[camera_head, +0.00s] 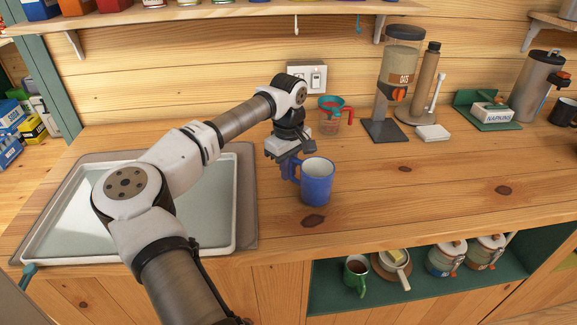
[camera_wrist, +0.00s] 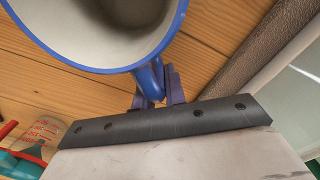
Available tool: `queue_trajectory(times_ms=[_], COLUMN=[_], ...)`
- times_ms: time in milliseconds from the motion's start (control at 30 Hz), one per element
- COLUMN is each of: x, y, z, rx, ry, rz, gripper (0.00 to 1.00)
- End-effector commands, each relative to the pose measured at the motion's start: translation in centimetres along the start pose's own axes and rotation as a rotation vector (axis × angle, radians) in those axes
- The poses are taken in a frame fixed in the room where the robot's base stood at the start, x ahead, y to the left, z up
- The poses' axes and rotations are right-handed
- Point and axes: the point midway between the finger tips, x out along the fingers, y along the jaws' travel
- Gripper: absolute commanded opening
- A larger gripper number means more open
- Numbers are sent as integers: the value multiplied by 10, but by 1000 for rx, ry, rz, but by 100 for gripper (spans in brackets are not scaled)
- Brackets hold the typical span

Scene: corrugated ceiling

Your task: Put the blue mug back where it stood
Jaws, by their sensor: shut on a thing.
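The blue mug (camera_head: 317,183) is upright at the counter's middle, with a pale inside. In the wrist view its blue rim and wall (camera_wrist: 85,64) fill the upper left, and it looks empty. My gripper (camera_head: 288,168) is at the mug's left side, shut on its handle. In the wrist view the fingers (camera_wrist: 158,88) close around the handle. I cannot tell whether the mug's base touches the counter or hangs just above it.
A white tray (camera_head: 236,220) on a brown mat lies to the left. A red-handled measuring cup (camera_head: 331,122), an oats dispenser (camera_head: 384,131), a bottle (camera_head: 428,85) and a napkin holder (camera_head: 483,122) stand behind. The counter (camera_head: 420,195) right of the mug is clear. A green mug (camera_head: 356,277) stands on the shelf below.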

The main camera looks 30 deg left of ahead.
Motion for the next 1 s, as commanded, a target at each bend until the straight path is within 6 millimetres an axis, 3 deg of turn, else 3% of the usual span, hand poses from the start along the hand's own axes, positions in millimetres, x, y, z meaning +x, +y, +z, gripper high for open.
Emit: queue_trajectory(times_ms=[367,400,533,833,1000], x=[6,5,5,2,-14], y=[0,0,0,0,0], z=[0,0,0,0,-1], rx=[0,0,0,0,-2], ry=[1,1,1,1,4], rz=[2,1,1,1,2], gripper=[0,18,34,34,34])
